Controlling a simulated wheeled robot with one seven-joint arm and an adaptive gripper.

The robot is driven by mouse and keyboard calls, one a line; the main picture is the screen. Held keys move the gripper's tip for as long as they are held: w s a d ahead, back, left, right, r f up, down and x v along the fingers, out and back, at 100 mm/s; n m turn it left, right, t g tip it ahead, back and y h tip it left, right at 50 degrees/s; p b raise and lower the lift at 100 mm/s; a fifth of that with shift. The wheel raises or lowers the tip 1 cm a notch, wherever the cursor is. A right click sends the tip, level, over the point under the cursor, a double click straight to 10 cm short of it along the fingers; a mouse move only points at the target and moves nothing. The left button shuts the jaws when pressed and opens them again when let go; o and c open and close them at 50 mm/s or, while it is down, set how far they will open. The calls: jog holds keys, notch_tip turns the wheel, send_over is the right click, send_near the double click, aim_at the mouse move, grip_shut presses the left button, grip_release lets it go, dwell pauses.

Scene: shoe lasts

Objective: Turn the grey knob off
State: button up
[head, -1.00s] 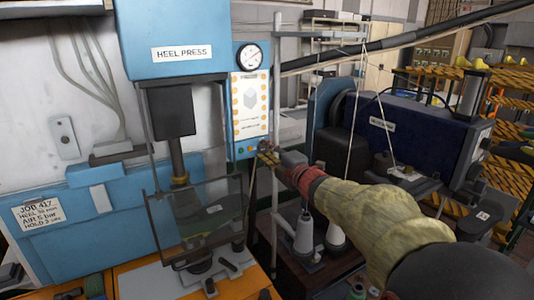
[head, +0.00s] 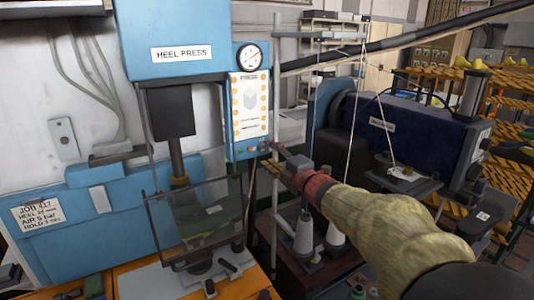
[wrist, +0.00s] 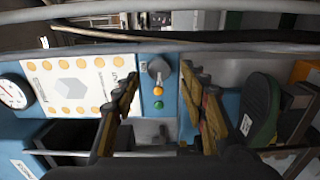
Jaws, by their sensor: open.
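The grey knob (wrist: 157,68) is on the blue control panel (wrist: 178,20) in the wrist view, beside an orange button (wrist: 158,91) and a green button (wrist: 158,104). The knob's pointer angle is too small to read surely. My gripper (wrist: 163,76) is open, with one finger on each side of the knob in the picture and nothing between them. In the head view my gripper (head: 284,159) is just right of the panel's lower end, apart from it. The knob is small there, near the panel's lower right corner (head: 264,147).
The heel press (head: 180,35) with its clear guard (head: 198,220) stands left of my gripper. A pressure gauge (head: 250,56) is above the panel. A thin upright post (head: 276,100), thread cones (head: 304,235) and a dark blue machine (head: 410,130) are close on the right.

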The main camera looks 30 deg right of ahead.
jog(key=s, duration=0.9)
jog(key=shift+s, duration=0.3)
jog(key=shift+d, duration=0.1)
